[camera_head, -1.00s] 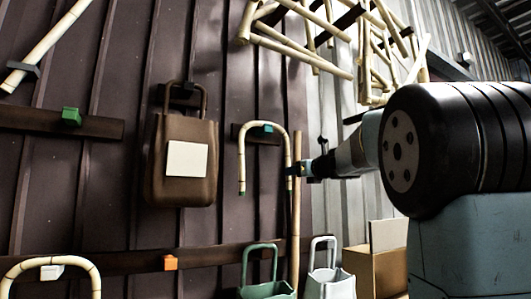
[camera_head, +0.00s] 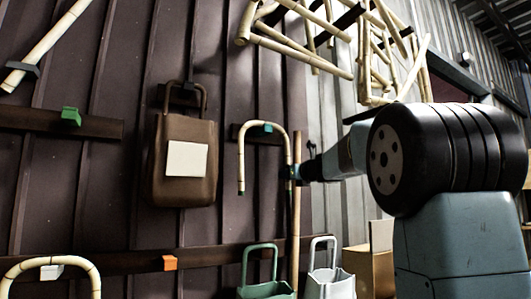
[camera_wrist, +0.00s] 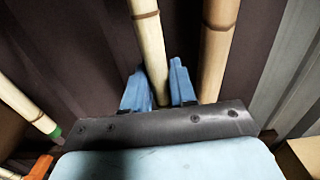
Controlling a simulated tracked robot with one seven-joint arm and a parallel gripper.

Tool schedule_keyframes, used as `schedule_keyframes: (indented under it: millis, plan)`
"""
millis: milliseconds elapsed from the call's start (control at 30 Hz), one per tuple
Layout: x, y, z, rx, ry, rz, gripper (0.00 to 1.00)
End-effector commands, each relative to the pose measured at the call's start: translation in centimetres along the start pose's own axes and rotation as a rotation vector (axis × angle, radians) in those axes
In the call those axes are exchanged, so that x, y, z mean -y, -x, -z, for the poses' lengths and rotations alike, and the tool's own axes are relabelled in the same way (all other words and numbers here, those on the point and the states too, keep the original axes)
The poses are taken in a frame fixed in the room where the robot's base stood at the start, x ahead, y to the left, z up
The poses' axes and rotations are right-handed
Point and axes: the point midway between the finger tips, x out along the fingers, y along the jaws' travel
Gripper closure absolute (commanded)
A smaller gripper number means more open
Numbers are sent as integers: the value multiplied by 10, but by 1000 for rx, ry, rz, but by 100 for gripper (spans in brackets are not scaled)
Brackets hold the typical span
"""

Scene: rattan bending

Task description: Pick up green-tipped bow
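The bow (camera_head: 240,160) is a pale cane bent into an upside-down U, hanging on a teal peg (camera_head: 267,128) on the dark wall. Its left leg ends in a dark green tip (camera_head: 241,192), which also shows at lower left in the wrist view (camera_wrist: 55,132). My gripper (camera_head: 293,173) is at the lower part of the bow's right leg. In the wrist view, the blue fingers of my gripper (camera_wrist: 162,88) stand on either side of a cane leg (camera_wrist: 149,45), very close to it. Whether they press on it cannot be told.
A straight upright pole (camera_head: 296,225) stands just right of the bow, close to the right finger in the wrist view (camera_wrist: 218,45). A brown bag (camera_head: 185,190) hangs to the left. A cane frame (camera_head: 300,50) hangs above.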

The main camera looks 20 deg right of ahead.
Motion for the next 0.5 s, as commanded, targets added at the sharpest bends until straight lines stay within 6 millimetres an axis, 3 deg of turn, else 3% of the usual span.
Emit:
schedule_keyframes:
  millis: [200,500]
  plan:
    - [0,0,0,0,0,0,99]
    - [0,0,0,0,0,0,100]
